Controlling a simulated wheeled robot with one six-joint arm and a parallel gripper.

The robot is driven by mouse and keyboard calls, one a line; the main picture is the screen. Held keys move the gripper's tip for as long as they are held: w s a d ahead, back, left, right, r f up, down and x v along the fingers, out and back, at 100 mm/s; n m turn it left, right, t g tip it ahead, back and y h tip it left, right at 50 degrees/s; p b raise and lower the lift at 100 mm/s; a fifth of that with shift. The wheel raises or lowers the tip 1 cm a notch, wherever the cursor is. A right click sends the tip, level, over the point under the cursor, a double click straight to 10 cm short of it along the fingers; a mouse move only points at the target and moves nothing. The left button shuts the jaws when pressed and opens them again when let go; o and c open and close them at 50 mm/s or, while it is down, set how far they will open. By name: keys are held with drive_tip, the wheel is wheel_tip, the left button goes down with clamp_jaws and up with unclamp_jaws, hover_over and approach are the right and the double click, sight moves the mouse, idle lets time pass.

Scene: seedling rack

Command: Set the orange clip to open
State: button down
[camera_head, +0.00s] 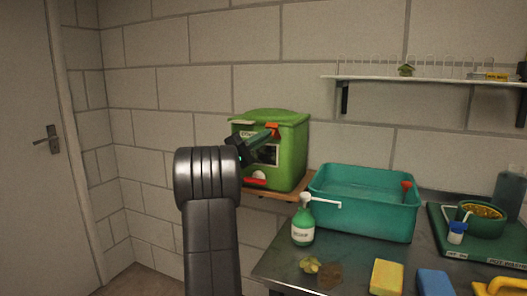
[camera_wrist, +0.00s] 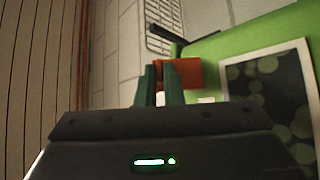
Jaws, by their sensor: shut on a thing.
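The orange clip (camera_head: 272,127) is at the upper front of a green box (camera_head: 292,150), near its lid. In the wrist view the orange clip (camera_wrist: 188,72) lies at my fingertips, against the green box (camera_wrist: 230,45). My gripper (camera_head: 270,134) reaches the box from the left. In the wrist view my gripper (camera_wrist: 160,72) has its two dark green fingers close together, shut on the clip, with orange showing between and to the right of them. The fingers hide part of the clip. The box's lid looks down.
The box stands on a small wooden shelf (camera_head: 292,194) at the block wall. A teal basin (camera_head: 365,215) and a green pump bottle (camera_head: 303,226) stand on the counter to the right. A wall shelf (camera_head: 430,80) is above. A door (camera_head: 30,150) is at left.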

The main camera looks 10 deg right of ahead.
drive_tip(key=shift+f+m+g+h+b, duration=0.35)
drive_tip(key=shift+m+g+b, duration=0.4)
drive_tip(key=shift+m+b, duration=0.2)
drive_tip(key=shift+f+m+g+h+b, duration=0.25)
drive_tip(key=shift+f+m+g+b, duration=0.1)
drive_tip(key=shift+m+g+b, duration=0.5)
drive_tip(key=shift+f+m+g+h+b, duration=0.35)
drive_tip(key=shift+m+g+b, duration=0.25)
drive_tip(key=shift+m+b, duration=0.4)
drive_tip(key=c, duration=1.6)
unclamp_jaws()
drive_tip(key=shift+o, duration=0.2)
drive_tip(key=shift+a, duration=0.15)
drive_tip(key=v, duration=1.3)
drive_tip(key=shift+a+f, duration=0.2)
drive_tip(key=shift+a, duration=0.05)
drive_tip(key=shift+w+d+r, duration=0.1)
